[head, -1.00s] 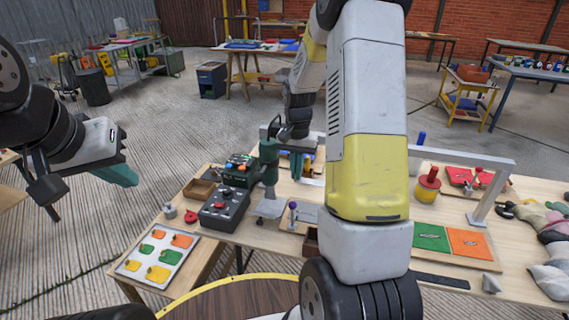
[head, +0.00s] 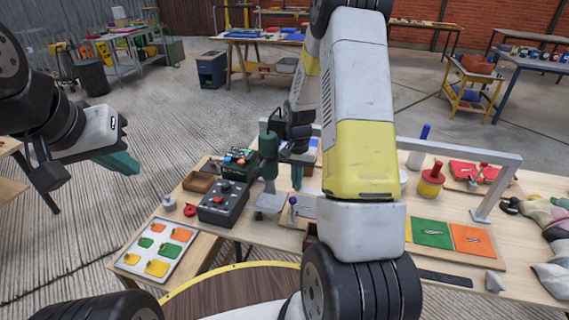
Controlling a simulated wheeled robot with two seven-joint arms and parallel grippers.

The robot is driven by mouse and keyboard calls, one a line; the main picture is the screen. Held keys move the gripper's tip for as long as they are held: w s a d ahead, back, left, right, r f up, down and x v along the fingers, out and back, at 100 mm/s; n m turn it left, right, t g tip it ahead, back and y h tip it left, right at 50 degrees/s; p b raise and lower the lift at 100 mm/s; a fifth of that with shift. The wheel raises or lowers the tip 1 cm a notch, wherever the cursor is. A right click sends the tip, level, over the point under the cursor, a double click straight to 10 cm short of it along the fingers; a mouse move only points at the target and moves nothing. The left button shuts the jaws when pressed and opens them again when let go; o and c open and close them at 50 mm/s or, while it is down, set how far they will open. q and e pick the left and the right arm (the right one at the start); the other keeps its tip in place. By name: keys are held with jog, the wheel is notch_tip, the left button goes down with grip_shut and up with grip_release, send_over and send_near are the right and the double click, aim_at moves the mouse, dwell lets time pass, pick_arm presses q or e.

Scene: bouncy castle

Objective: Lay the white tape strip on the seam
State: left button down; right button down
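I cannot make out a white tape strip for certain; my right arm covers the middle of the workbench (head: 342,258). A board with a green panel (head: 431,232) and an orange panel (head: 472,240) lies right of that arm. I cannot tell whether their join is the seam. My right gripper (head: 297,176) points down over the bench beside the green press (head: 268,170); its teal fingers are partly seen, and their opening and any load are unclear. My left gripper (head: 122,163) hangs off the bench at the left, seen side-on, with nothing visible in it.
A black control box (head: 222,204) and a tray of coloured patches (head: 156,250) are at the left. A grey metal frame (head: 497,188) spans the board. A red-topped yellow pot (head: 431,183) stands behind it. Crumpled fabric (head: 550,240) covers the right end.

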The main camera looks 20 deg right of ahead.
aim_at(296, 206)
jog(key=shift+f, duration=3.45)
jog(key=shift+f, duration=0.3)
jog(key=c, duration=0.9)
grip_release()
jog(key=shift+r, duration=4)
jog(key=shift+s, duration=0.15)
